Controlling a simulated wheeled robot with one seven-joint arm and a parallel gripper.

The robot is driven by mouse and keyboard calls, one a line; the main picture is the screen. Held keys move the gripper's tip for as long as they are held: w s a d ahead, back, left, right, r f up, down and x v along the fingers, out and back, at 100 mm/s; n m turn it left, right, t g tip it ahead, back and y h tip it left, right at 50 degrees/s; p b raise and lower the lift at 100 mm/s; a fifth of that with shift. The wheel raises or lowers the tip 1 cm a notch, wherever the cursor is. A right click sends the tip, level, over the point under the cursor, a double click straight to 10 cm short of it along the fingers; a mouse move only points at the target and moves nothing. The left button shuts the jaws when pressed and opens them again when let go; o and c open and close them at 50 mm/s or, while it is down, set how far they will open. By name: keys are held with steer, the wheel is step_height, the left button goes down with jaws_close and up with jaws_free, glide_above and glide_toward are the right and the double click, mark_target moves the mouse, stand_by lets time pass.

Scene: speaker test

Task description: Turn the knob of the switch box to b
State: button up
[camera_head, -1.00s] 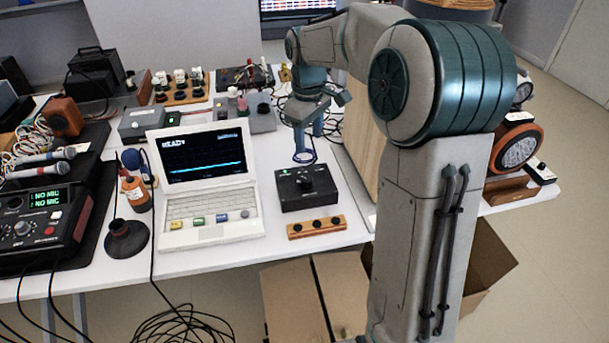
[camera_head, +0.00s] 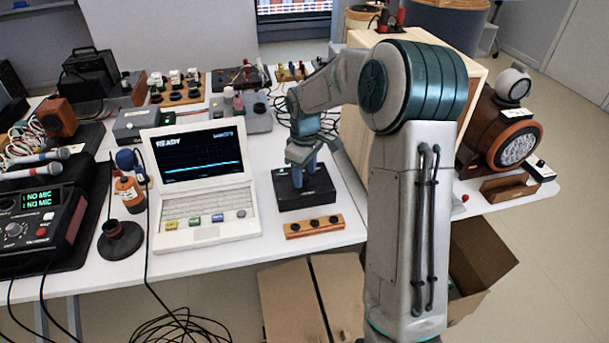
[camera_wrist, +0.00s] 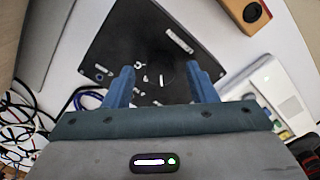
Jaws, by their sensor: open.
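The switch box (camera_head: 312,200) is a low black box on the white table, right of the laptop. In the wrist view its dark top (camera_wrist: 118,38) carries several white marks, too blurred for me to read as letters. My gripper (camera_head: 303,174) points down over the box. In the wrist view my gripper (camera_wrist: 160,72) is open, its two blue fingers apart above the box top. The knob is hard to make out, dark on dark between the fingers, and the fingers cover it in the head view. I cannot tell its setting or whether a finger touches it.
A wooden strip with black knobs (camera_head: 314,226) lies just in front of the box. The white laptop (camera_head: 205,205) stands close on the left. A wooden cabinet (camera_head: 350,135) rises close on the right. Several devices and cables crowd the back.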

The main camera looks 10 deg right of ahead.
steer(key=shift+f, duration=0.55)
steer(key=c, duration=1)
steer(key=shift+m, duration=0.4)
steer(key=m, duration=0.3)
steer(key=shift+a+m, duration=0.1)
steer(key=shift+m, duration=2.4)
